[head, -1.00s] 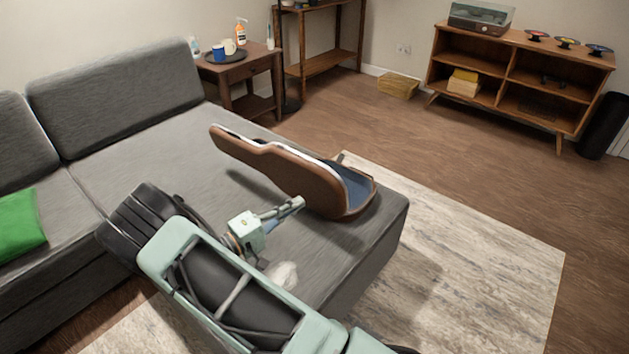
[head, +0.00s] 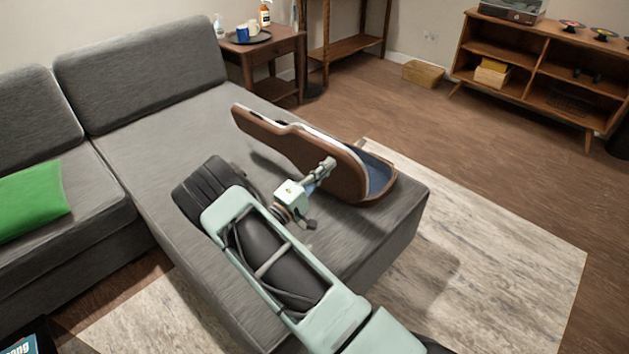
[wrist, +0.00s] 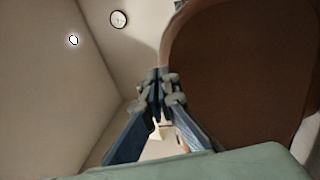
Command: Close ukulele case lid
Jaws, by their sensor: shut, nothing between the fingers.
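The brown ukulele case (head: 381,186) sits on the grey sofa's chaise, with its blue lining showing at the right end. Its brown lid (head: 309,158) stands partly raised, with its outer face toward my arm. My gripper (head: 328,165) is shut and empty, at the outer side of the lid. In the wrist view my gripper's fingertips (wrist: 161,76) are together at the left edge of the lid (wrist: 235,85), which fills the right of the picture. I cannot tell whether they touch it. The inside of the case is mostly hidden behind the lid.
The grey sofa (head: 150,160) has a green cushion (head: 32,202) at left. A side table (head: 262,58) with a tray, mugs and a bottle stands behind. A low shelf (head: 540,62) is at back right. A rug (head: 500,235) and open floor lie right of the sofa.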

